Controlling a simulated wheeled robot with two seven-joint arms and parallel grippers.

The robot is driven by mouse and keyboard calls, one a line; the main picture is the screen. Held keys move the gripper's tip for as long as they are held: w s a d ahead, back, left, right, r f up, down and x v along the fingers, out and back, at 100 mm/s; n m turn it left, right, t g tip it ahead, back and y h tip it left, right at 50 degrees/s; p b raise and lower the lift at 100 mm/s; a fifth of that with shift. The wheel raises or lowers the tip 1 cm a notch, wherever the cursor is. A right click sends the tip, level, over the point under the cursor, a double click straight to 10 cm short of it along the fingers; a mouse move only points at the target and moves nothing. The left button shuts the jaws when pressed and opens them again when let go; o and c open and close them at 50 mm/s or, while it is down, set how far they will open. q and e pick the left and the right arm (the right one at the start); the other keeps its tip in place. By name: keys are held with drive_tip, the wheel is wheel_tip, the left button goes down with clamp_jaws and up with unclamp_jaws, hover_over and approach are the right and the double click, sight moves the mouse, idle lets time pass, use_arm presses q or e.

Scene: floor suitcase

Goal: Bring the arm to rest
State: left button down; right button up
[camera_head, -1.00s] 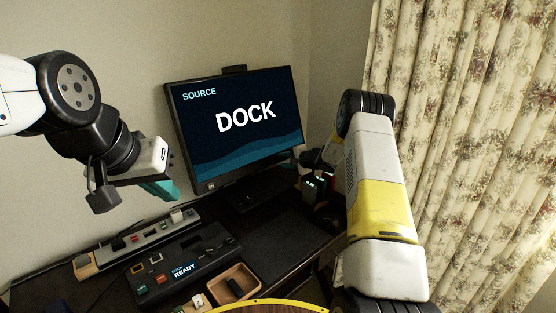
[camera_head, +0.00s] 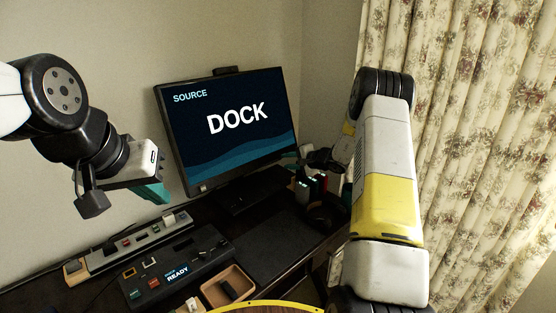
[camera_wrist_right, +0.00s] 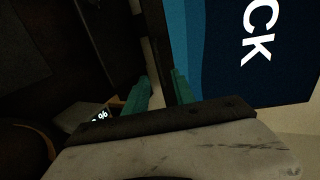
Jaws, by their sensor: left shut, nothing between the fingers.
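My left gripper (camera_head: 155,193) hangs at the left in the head view, its teal fingers shut and empty, above the back left of the desk. My right arm (camera_head: 388,185), white and yellow, rises at the right of the head view and bends away toward the monitor's right side. Its gripper is mostly hidden there. In the right wrist view its two teal fingers (camera_wrist_right: 160,85) stand apart with an empty gap between them, close to the monitor screen.
A monitor (camera_head: 230,128) reading "SOURCE DOCK" stands on the dark desk (camera_head: 268,236). A power strip (camera_head: 130,243), a "READY" console (camera_head: 175,272) and a wooden tray (camera_head: 228,287) lie at the left. Small lit devices (camera_head: 311,184) stand near the right arm. A curtain (camera_head: 480,130) hangs at right.

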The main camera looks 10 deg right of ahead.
drive_tip(key=s+a+r+n+g, duration=0.2)
drive_tip(key=s+a+r, duration=0.2)
drive_tip(key=s+r, duration=0.3)
drive_tip(key=s+a+r+n+g+y, duration=0.1)
drive_tip(key=s+a+r+n, duration=0.2)
drive_tip(key=s+r, duration=0.3)
drive_tip(key=s+a+r+n+g, duration=0.2)
drive_tip(key=s+a+r, duration=0.2)
drive_tip(key=s+r, duration=0.3)
drive_tip(key=s+d+r+n+h, duration=0.1)
drive_tip(key=s+d+n+h, duration=0.1)
drive_tip(key=s, duration=1.2)
drive_tip(key=s+d+r+n+h, duration=0.1)
drive_tip(key=s+d+h, duration=0.3)
drive_tip(key=s, duration=0.9)
drive_tip(key=shift+s+d+n, duration=0.4)
drive_tip(key=shift+n, duration=0.5)
